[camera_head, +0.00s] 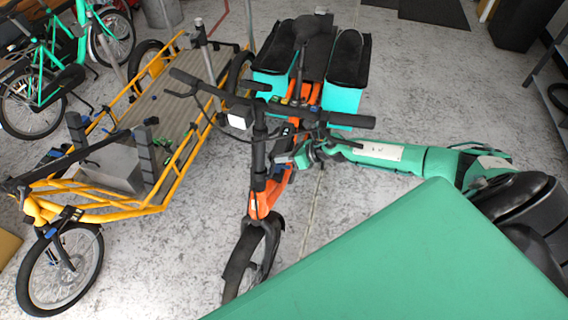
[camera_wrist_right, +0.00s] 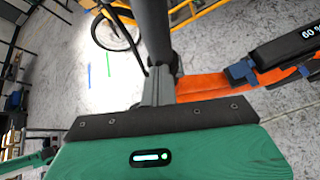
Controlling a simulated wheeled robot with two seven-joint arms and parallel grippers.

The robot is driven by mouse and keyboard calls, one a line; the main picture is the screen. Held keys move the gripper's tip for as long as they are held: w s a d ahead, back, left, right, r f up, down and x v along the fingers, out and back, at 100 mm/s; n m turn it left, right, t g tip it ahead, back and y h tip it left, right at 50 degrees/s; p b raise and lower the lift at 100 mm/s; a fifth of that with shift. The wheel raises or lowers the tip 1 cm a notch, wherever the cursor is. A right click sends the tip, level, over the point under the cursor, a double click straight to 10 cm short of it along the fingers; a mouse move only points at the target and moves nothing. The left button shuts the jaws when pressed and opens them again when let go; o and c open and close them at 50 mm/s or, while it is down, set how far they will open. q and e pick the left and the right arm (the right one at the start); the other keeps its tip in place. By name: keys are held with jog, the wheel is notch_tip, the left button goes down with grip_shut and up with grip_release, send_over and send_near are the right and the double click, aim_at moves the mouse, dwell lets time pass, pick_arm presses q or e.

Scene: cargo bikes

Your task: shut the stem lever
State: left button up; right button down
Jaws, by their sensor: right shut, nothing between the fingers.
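The orange cargo bike (camera_head: 264,198) stands in the middle of the head view, its black stem (camera_head: 259,150) upright below the handlebar. My right gripper (camera_head: 281,158) comes in from the right and is at the stem's right side, low down near the orange frame. In the right wrist view its closed grey fingers (camera_wrist_right: 160,84) point at the dark stem post (camera_wrist_right: 149,28), with nothing between them. I cannot tell whether they touch it. The stem lever cannot be made out clearly; the fingers or the stem may hide it. My left gripper is out of view.
The handlebar (camera_head: 340,120) spans above my right gripper. A display unit (camera_wrist_right: 290,42) on the orange frame is close on the right in the wrist view. A yellow cargo bike (camera_head: 172,190) stands to the left. Teal panniers (camera_head: 344,98) are behind.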

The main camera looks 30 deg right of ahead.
jog(key=shift+a+r, duration=0.15)
jog(key=shift+r, duration=0.15)
jog(key=shift+b+v, duration=1.3)
jog(key=shift+v, duration=2.4)
jog(key=d+f+m+t+h, duration=0.1)
jog(key=d+f+m+h, duration=0.1)
jog(key=f+m, duration=0.7)
jog(key=d+f+m+t+h, duration=0.2)
jog(key=f+m, duration=0.6)
jog(key=f, duration=0.3)
jog(key=s+f+m+g+h, duration=0.1)
jog(key=s+f+m+h, duration=0.2)
jog(key=s+f+m, duration=0.55)
jog(key=s+a+f+m+g+h, duration=0.1)
jog(key=s+a+f+m+g, duration=0.15)
jog(key=s+f, duration=0.65)
jog(key=s+a+f+m+g+h, duration=0.1)
jog(key=s+a+f+m+g, duration=0.2)
jog(key=s+f, duration=0.55)
jog(key=s+a+f+m+g, duration=0.2)
jog(key=s+a+m, duration=0.1)
jog(key=s, duration=0.7)
jog(key=s+a+f+m+g, duration=0.1)
jog(key=s+a+m, duration=0.3)
jog(key=s, duration=0.7)
jog(key=shift+a+f+g+y, duration=0.35)
jog(key=shift+a+f+y, duration=0.05)
jog(key=shift+a+f, duration=0.35)
